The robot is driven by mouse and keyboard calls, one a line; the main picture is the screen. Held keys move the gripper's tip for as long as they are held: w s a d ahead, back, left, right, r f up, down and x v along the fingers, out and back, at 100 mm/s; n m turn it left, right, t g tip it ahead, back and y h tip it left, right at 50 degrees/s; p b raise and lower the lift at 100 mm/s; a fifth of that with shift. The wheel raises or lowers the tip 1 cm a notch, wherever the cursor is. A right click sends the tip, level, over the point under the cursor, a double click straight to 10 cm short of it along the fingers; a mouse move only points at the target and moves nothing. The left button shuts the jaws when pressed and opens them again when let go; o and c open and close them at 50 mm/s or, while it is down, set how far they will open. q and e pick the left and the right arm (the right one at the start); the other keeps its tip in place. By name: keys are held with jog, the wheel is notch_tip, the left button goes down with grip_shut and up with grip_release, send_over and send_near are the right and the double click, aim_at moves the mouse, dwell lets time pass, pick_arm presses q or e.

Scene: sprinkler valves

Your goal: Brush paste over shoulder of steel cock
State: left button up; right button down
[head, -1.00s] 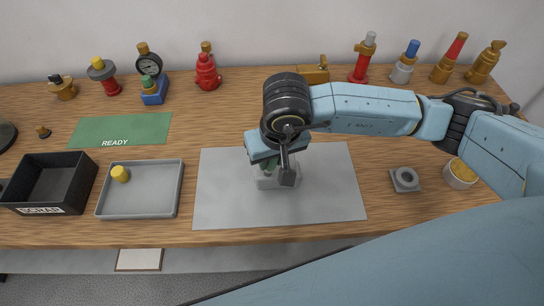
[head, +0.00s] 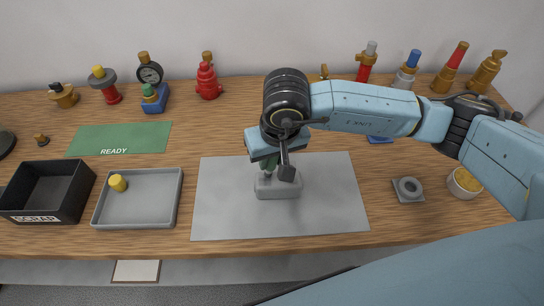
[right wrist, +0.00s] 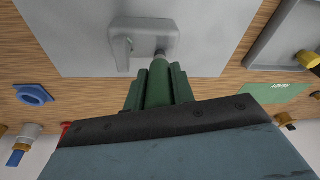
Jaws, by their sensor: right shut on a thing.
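My right gripper (head: 268,160) points down above the grey mat (head: 225,205). It is shut on a slim green-handled tool, probably the brush (right wrist: 158,85), whose short grey tip is at the edge of a grey block (head: 278,187). The block (right wrist: 150,32) lies on the mat, and a grey upright piece, possibly the steel cock (right wrist: 122,52), shows on it beside the tip. I cannot tell whether the tip touches it. A bowl of yellow paste (head: 465,183) stands at the right. My left gripper is out of view.
A grey tray (head: 150,215) with a yellow cylinder (head: 118,183), a black scrap bin (head: 78,200) and a green ready mat (head: 120,138) are at left. A grey ring fitting (head: 409,188) lies right of the mat. Several coloured valves line the back.

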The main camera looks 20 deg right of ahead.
jog(key=shift+s, duration=0.1)
jog(key=shift+s+a, duration=0.15)
jog(key=shift+s, duration=0.4)
jog(key=shift+s+a, duration=0.15)
jog(key=shift+s, duration=0.4)
jog(key=shift+w+d+f+b, duration=0.1)
jog(key=shift+w+d+b, duration=0.05)
jog(key=shift+w+b, duration=0.35)
jog(key=shift+w+d+b, duration=0.15)
jog(key=shift+w+b, duration=0.2)
jog(key=shift+w, duration=0.3)
jog(key=shift+s+a, duration=0.15)
jog(key=shift+s, duration=0.45)
jog(key=shift+s+a, duration=0.15)
jog(key=shift+s, duration=0.4)
